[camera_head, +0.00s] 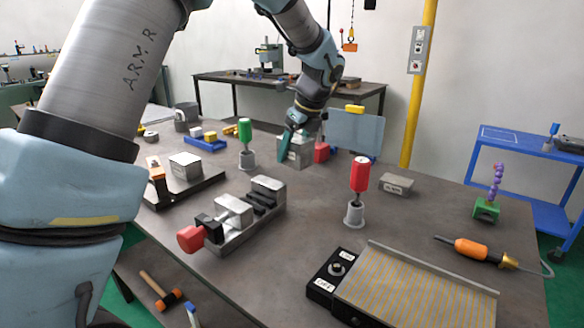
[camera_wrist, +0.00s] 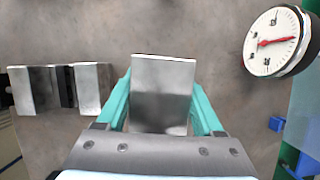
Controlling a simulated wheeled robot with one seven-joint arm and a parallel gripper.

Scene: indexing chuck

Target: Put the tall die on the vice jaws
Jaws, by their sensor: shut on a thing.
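My gripper (camera_head: 292,137) has teal fingers and is shut on a grey metal block, which I take for the tall die (camera_head: 298,153), over the far middle of the table. In the wrist view the die (camera_wrist: 163,95) stands between the two teal fingers. I cannot tell whether it is clear of the table. The vice (camera_head: 240,230) lies nearer, with a red end and grey jaws (camera_head: 235,209) that have nothing on them. Grey blocks with a dark gap, apparently the vice jaws (camera_wrist: 90,88), show at left in the wrist view, apart from the die.
A red-topped tool (camera_head: 358,175) and a green-topped one (camera_head: 245,131) stand upright beside the vice. A grey block on a dark base (camera_head: 187,168) is to its left. A ribbed plate (camera_head: 410,295) lies in front right. A dial gauge (camera_wrist: 275,42) is right in the wrist view.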

